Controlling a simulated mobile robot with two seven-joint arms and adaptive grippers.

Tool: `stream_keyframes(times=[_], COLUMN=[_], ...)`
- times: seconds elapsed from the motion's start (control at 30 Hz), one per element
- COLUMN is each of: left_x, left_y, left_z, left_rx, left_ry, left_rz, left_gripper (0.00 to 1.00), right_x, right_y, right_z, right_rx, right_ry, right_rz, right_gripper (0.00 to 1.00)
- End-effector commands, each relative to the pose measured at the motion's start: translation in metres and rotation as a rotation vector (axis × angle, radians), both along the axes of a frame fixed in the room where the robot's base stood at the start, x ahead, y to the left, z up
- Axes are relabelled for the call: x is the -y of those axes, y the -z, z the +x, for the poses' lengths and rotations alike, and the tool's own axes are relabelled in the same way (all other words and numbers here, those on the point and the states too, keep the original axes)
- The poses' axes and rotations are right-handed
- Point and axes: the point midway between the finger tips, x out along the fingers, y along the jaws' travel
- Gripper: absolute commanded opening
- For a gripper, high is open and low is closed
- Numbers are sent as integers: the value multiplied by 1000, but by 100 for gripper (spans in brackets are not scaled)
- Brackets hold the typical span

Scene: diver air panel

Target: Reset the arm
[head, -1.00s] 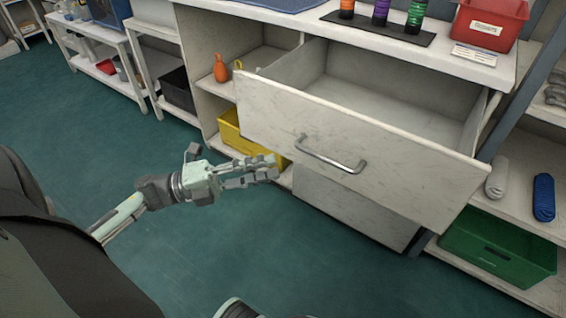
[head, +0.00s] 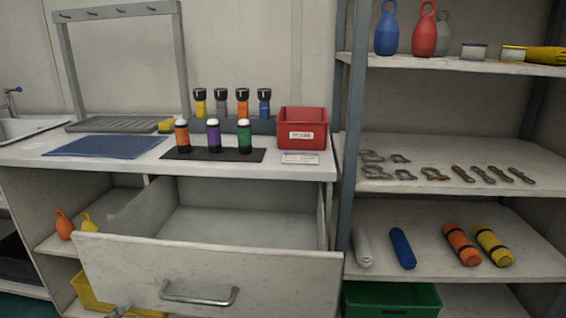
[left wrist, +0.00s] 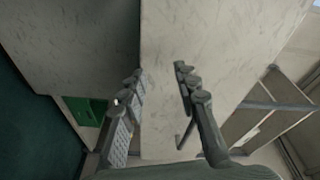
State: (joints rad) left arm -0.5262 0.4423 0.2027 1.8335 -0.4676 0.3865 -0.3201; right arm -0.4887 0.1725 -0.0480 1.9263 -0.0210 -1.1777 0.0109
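My left gripper (left wrist: 158,88) is open and empty in the left wrist view, its two fingers apart in front of pale marbled panels. In the head view only a small grey part of it (head: 120,310) shows at the bottom edge, low and left of the drawer handle (head: 199,295). The drawer (head: 150,268) is pulled open, and the part of its inside that shows is empty. The gripper is not on the handle. My right gripper is out of view.
The worktop holds a blue mat (head: 105,146), a black mat (head: 240,155) with three bottles and a red bin (head: 303,129). Shelves (head: 465,230) with rolls and metal fittings stand at the right. Below are a green crate (head: 392,298) and a yellow crate (head: 88,296).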

Motion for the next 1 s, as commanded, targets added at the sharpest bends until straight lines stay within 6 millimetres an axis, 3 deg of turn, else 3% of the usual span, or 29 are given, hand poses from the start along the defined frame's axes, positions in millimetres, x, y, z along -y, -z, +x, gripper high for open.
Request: stream_keyframes(times=[0.1, 0.2, 0.3, 0.43, 0.53, 0.67, 1.0], left_x=[-19, -23, -11, 24, 50, 70, 74], left_y=[54, 109, 162, 213, 234, 244, 246], left_z=[3, -13, -45, -97, -131, -158, -166], left_rx=[-217, -427, -652, -931, -1095, -1215, -1249], left_ry=[-251, -449, -629, -813, -907, -971, -989], left_rz=[-205, -371, -520, -659, -716, -742, -746], left_gripper=[31, 31, 31, 31, 31, 31, 31], right_x=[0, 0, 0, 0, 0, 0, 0], right_y=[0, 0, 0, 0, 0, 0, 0], right_z=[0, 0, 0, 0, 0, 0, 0], right_rx=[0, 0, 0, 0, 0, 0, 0], right_ry=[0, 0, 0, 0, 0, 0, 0], right_rz=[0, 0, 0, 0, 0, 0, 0], right_gripper=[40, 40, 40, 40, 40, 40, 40])
